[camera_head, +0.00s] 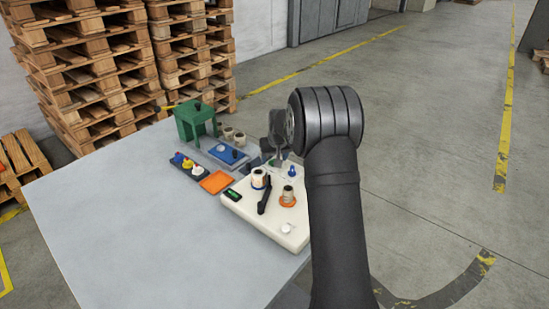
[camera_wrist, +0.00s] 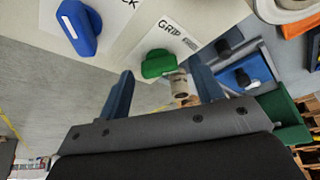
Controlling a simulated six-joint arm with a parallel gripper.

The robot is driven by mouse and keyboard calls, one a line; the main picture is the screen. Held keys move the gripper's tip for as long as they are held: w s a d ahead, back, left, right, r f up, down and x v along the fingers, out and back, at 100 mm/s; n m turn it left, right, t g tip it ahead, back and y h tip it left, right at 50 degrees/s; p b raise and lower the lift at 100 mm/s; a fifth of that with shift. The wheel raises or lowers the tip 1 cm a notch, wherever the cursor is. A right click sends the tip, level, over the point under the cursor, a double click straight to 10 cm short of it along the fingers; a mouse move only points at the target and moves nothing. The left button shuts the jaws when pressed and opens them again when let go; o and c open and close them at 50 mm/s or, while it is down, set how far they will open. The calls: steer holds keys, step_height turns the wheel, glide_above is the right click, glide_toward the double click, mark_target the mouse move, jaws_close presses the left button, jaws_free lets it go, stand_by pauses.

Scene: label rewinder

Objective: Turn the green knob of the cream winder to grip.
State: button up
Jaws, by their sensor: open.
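The cream winder (camera_head: 247,212) stands near the table's right edge in the head view. In the wrist view the green knob (camera_wrist: 157,64) sits on its cream face, beside the word GRIP. The knob's grip bar lies nearly level in that picture. A blue knob (camera_wrist: 78,27) with a white mark is on the same face, left of the green one. My gripper (camera_wrist: 162,82) is open and empty. Its two blue fingers appear on either side below the green knob, with no visible contact.
The winder carries a black lever (camera_head: 265,198) and an orange disc (camera_head: 287,204) with a spool. Behind and left are an orange plate (camera_head: 216,182), a tray of coloured knobs, a blue plate (camera_head: 228,155) and a green stand (camera_head: 193,118). The table's front left (camera_head: 130,240) is clear.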

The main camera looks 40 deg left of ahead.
steer(key=shift+c, duration=0.2)
steer(key=c, duration=1)
steer(key=shift+o, duration=0.2)
steer(key=shift+n, duration=0.3)
steer(key=n+g, duration=0.1)
steer(key=n, duration=0.1)
steer(key=shift+w+d+n, duration=0.1)
steer(key=shift+n, duration=0.2)
steer(key=n, duration=0.1)
steer(key=n+g, duration=0.1)
steer(key=n, duration=0.1)
steer(key=shift+w+f+n+g+y, duration=0.1)
steer(key=shift+n+g+y, duration=0.2)
steer(key=n+g, duration=0.1)
steer(key=n, duration=0.2)
steer(key=shift+w+n, duration=0.1)
steer(key=shift+n, duration=0.2)
steer(key=shift+n+g+h, duration=0.4)
steer(key=shift+n+g, duration=0.4)
steer(key=shift+n, duration=1)
